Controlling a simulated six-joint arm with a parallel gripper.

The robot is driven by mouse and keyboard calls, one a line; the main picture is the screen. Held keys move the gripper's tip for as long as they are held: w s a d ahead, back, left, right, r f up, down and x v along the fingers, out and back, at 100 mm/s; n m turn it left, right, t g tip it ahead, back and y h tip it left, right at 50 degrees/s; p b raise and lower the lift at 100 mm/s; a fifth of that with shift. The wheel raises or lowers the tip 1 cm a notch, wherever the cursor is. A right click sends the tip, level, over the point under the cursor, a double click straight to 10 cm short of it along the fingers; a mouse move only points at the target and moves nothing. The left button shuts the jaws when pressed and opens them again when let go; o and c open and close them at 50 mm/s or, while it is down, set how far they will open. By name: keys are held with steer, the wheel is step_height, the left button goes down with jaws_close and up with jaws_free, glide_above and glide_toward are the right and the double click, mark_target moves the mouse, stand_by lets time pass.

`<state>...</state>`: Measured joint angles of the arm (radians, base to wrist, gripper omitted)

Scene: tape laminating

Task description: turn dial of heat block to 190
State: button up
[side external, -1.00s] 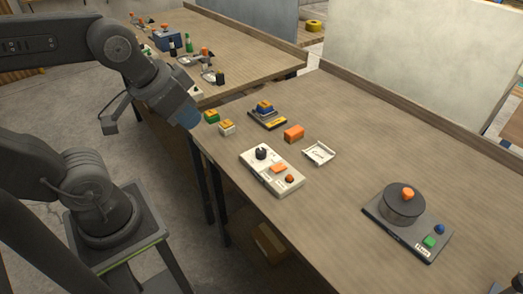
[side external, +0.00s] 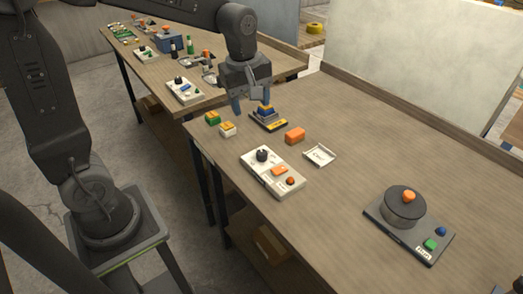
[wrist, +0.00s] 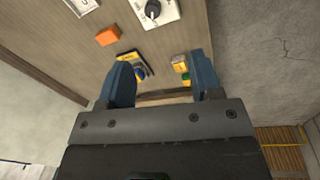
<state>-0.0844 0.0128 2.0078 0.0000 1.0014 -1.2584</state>
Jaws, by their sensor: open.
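A white box (side external: 272,177) with a black dial (side external: 261,155), an orange block and a round red-orange knob sits on the near table. It is the only dial unit on this table, but its label and dial setting are too small to read. Its black dial also shows at the top of the wrist view (wrist: 153,10). My gripper (side external: 252,102) is open and empty, with blue fingers pointing down. It is above the far left part of the table, behind the dial box and apart from it. In the wrist view my gripper's fingers (wrist: 162,75) are spread wide.
A dark stand with a blue block (side external: 266,113) is close to my gripper. Green and white small boxes (side external: 227,130) stand at the left edge. An orange block (side external: 294,135), a white tray (side external: 320,155) and a black pot (side external: 404,206) lie further right.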

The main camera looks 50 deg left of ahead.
mark_target(262, 152)
steer(key=w+f+n, duration=0.1)
steer(key=f, duration=0.5)
steer(key=w+a+f+n+g, duration=0.1)
steer(key=w+f+n, duration=0.1)
steer(key=f, duration=0.4)
steer(key=w+f+n, duration=0.1)
steer(key=f+n, duration=0.1)
steer(key=f, duration=0.4)
steer(key=shift+w+a+f, duration=0.1)
steer(key=shift+w+a, duration=0.1)
steer(key=c, duration=0.9)
